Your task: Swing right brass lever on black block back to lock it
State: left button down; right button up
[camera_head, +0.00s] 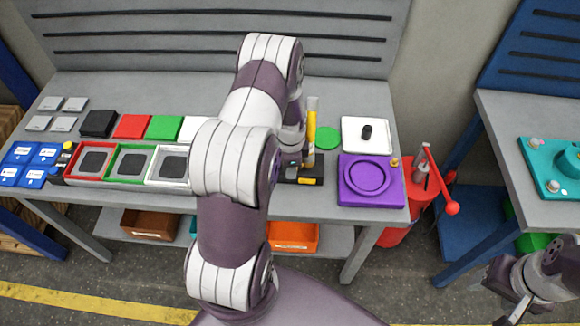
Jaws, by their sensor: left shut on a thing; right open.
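The black block (312,171) sits on the bench between the white trays and the purple plate. A yellow post (312,120) stands almost upright at the block. A small brass-yellow piece (308,181) shows at the block's front; which lever it is I cannot tell. My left gripper (305,163) points down at the block, right beside the post, its jaws partly hidden by my arm. It is shut on a small part there, seemingly the right brass lever, though the lever is not clear. My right gripper (521,312) is open and empty at the lower right, away from the bench.
The purple plate (351,197) with a ring stands right of the block, and a white plate (386,146) with a black peg stands behind it. A green disc (328,138) lies near the post. Framed trays (128,180) fill the left. A red stand (426,200) is beyond the bench's right edge.

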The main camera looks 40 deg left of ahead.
pick_arm(q)
jog(key=shift+w+r, duration=0.2)
jog(key=shift+w, duration=0.05)
jog(key=c, duration=1.1)
grip_release()
jog(key=shift+o, duration=0.9)
jog(key=shift+d+f, duration=0.1)
jog(key=shift+d, duration=0.15)
jog(key=shift+a+r, duration=0.15)
jog(key=shift+r, duration=0.2)
notch_tip(320, 180, up, 12)
jog(key=b, duration=0.2)
jog(key=shift+d+b, duration=0.2)
jog(key=shift+b, duration=0.2)
